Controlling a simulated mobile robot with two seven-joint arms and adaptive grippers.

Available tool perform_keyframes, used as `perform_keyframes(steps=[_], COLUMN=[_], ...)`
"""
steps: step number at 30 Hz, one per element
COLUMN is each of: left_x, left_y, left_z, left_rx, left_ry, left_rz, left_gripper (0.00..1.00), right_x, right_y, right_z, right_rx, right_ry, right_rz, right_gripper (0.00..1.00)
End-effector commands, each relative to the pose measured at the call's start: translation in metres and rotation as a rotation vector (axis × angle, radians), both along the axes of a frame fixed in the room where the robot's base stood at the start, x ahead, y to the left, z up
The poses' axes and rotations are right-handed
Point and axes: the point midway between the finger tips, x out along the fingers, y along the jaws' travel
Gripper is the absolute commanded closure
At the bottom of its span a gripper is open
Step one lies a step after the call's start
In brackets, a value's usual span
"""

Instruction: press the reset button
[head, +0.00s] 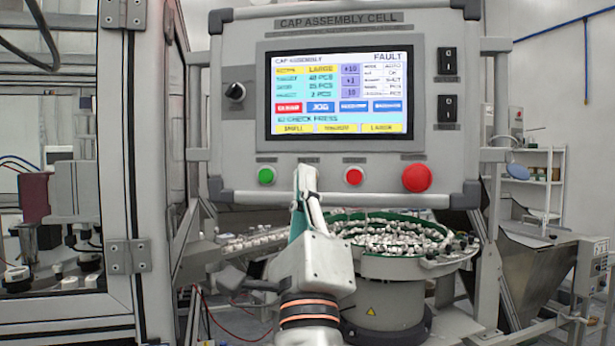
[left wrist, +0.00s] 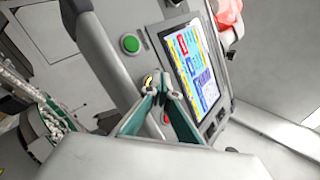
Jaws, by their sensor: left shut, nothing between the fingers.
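The control panel (head: 230,178) carries a row of buttons under its screen. A green button (head: 266,176) is on the left, a red button (head: 354,176) right of the middle. Between them my left gripper (head: 306,172) covers the panel in the head view. The button labels are too small to read. My right gripper is out of view.
The screen (head: 335,95) reads FAULT. A large red mushroom button (head: 417,178) sits at the panel's lower right, a dark knob (head: 235,92) at its left. A bowl feeder (head: 390,268) full of caps stands below. A framed machine enclosure (head: 118,180) stands left.

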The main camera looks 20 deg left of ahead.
Motion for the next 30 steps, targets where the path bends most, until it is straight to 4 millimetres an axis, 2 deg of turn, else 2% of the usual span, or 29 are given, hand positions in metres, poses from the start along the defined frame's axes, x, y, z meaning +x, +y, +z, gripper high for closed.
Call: perform_keyframes(steps=[16,30], left_x=[0.001,-0.009], left_y=[0.0,-0.002], left_z=[0.0,0.0], left_rx=[0.0,0.0], left_ry=[0.0,0.001], left_rz=[-0.001,-0.002], left_gripper=[1.0,1.0], right_x=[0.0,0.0], right_y=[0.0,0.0], right_z=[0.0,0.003], right_rx=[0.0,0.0], right_ry=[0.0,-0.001], right_rz=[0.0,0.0], right_gripper=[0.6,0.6])
